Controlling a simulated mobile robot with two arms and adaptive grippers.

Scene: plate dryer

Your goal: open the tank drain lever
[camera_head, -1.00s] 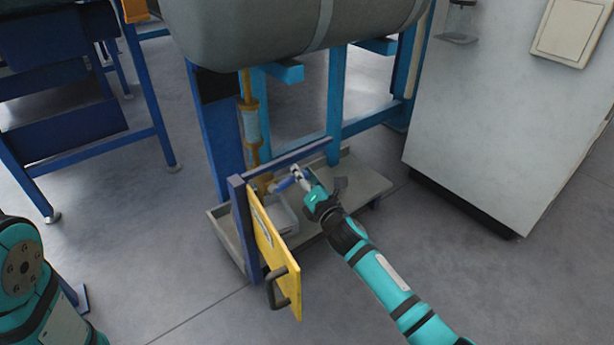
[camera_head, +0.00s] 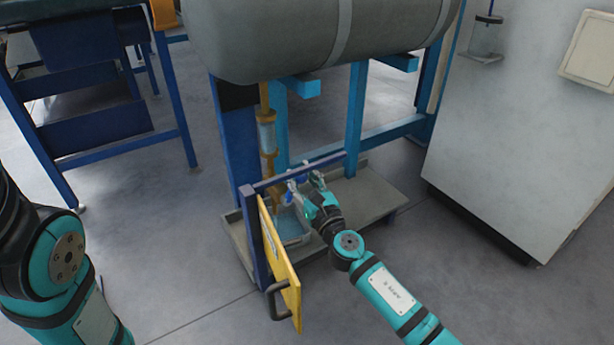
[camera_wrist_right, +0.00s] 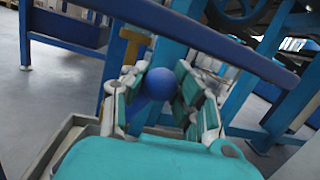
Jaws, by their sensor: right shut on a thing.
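The drain lever's round blue knob (camera_wrist_right: 158,84) shows in the right wrist view between the fingers of my right gripper (camera_wrist_right: 160,90). The gripper is shut on it. In the head view my right gripper (camera_head: 305,187) is at the lever, beside the brass drain pipe (camera_head: 267,150) under the grey tank (camera_head: 325,35). The fingers partly hide the lever, so its exact angle is hard to tell. A clear container (camera_head: 303,238) stands below the pipe outlet, with bluish content in it. My left arm is at the left edge; its gripper is out of view.
A yellow panel with a dark handle (camera_head: 281,265) stands open on a blue post left of the container. A blue bar (camera_head: 318,168) runs just above the lever. A grey tray (camera_head: 375,195) lies beneath. A grey cabinet (camera_head: 520,130) stands at the right.

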